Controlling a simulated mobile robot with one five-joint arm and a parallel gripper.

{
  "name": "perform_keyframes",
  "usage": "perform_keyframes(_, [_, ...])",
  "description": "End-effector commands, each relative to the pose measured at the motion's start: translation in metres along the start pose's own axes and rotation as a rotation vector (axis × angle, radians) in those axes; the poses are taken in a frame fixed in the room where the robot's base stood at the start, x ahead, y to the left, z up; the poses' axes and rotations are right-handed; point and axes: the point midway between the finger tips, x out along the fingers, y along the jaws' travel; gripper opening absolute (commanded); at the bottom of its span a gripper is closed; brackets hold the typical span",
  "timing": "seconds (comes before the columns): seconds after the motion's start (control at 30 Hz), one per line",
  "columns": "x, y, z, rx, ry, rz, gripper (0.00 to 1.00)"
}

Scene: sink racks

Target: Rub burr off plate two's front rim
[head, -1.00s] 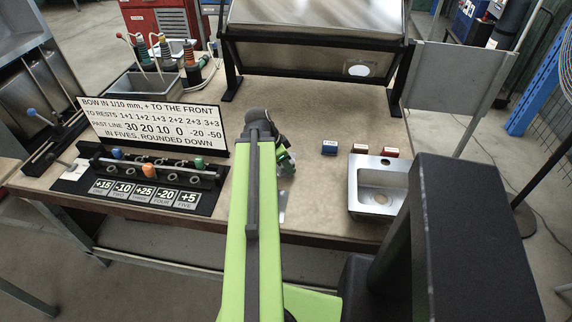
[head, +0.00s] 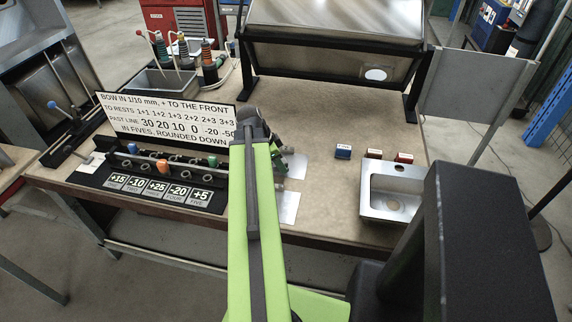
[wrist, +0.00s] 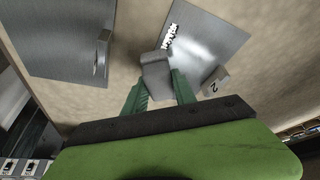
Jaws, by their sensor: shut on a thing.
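My gripper (wrist: 158,88) is shut on a grey block (wrist: 155,74), which sticks out beyond the green fingertips. In the wrist view, a bright metal plate (wrist: 212,50) lies just right of the block, with a small tab marked 2 (wrist: 215,82) at its lower corner. White jagged marks (wrist: 170,38) show along its left edge. The block is close to that edge; I cannot tell whether it touches. A second grey plate (wrist: 60,40) lies at the left with a tab standing at its edge. In the head view, my gripper (head: 283,156) is partly hidden behind my arm, beside two plates.
A metal sink (head: 392,192) stands at right, with small blue and red blocks behind it. A lettered sign (head: 165,118) and a black rack (head: 150,175) with numbered tags stand at left. A tilted dark-framed panel (head: 335,50) is at the back. Bench between is clear.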

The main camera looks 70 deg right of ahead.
Motion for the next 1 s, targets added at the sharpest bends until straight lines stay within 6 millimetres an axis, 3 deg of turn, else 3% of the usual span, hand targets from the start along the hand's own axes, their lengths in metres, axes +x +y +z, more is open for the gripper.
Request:
perform_keyframes(0.17, [-0.001,-0.001,0.002,0.0,0.001,0.0,0.0])
perform_keyframes(0.5, [-0.008,-0.019,0.026,0.0,0.0,-0.001,0.0])
perform_keyframes(0.77, [-0.01,-0.022,0.031,0.0,-0.002,-0.001,0.0])
perform_keyframes(1.0, [-0.018,-0.035,0.048,-0.002,-0.002,-0.001,0.0])
